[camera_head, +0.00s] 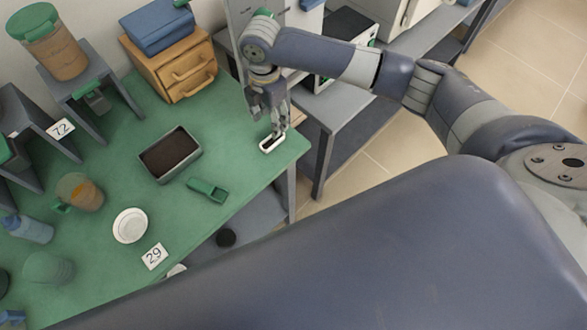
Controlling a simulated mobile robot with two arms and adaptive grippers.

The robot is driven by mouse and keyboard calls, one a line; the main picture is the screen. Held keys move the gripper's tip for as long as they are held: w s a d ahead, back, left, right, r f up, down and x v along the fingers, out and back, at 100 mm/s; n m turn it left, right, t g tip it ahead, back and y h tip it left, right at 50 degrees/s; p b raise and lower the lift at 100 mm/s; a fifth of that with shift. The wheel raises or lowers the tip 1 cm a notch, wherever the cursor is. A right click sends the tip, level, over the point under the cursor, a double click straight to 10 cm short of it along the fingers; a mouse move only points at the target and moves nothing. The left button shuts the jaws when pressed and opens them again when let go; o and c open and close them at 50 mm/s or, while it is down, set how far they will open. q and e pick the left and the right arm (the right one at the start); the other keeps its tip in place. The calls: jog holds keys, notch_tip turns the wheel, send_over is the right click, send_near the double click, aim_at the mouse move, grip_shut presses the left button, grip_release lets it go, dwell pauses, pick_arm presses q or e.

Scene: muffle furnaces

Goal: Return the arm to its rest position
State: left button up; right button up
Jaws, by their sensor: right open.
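My right arm reaches in from the right, over the right end of the green-topped table (105,230). My right gripper (274,128) points down and is open, close above or at a small white rectangular frame-like piece (271,145) by the table's right edge. I cannot tell whether the fingers touch it. Nothing shows held between the fingers. My left gripper is out of view. A large blue-grey link of my own body fills the foreground and hides the lower right.
On the table are a dark-filled tray (191,158), a green scoop-like piece (208,190), a white dish (130,226), an amber jar (82,192), a wooden drawer box (172,65) and small stands. A grey bench (345,108) stands behind my right arm. Open tiled floor lies right.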

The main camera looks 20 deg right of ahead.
jog(key=shift+r, duration=1.6)
jog(key=shift+a, duration=0.1)
